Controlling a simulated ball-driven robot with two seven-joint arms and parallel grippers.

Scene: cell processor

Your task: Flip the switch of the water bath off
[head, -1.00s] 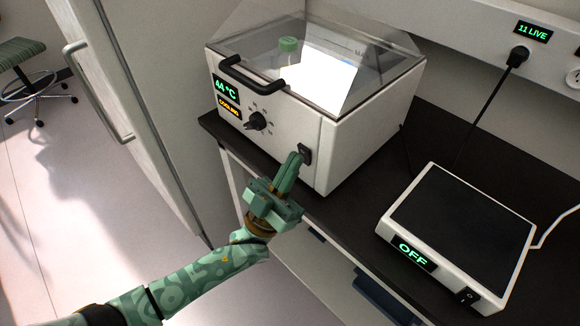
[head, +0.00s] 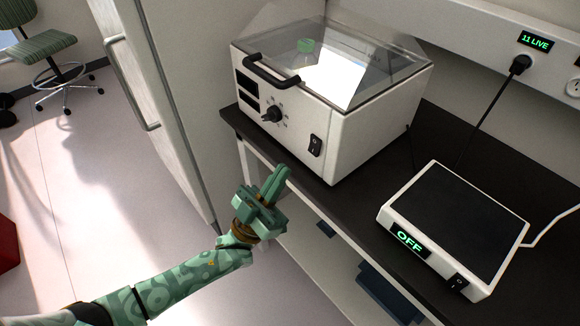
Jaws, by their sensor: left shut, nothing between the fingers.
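The water bath (head: 300,128) is a white box with a clear lid on the dark bench. Its rocker switch (head: 316,145) is on the lower right of the front face, fully visible. Its two small displays (head: 247,90) are dark. A round knob (head: 272,115) sits beside them. My left gripper (head: 280,175) is shut and empty, in front of the bath and below the switch, apart from it. My right gripper is not in view.
A hotplate-like device (head: 455,225) reading OFF, with its own switch (head: 457,283), stands on the bench (head: 360,200) to the right. A black plug (head: 520,65) is in the wall strip. A tall white door (head: 165,100) stands left. Open floor lies left.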

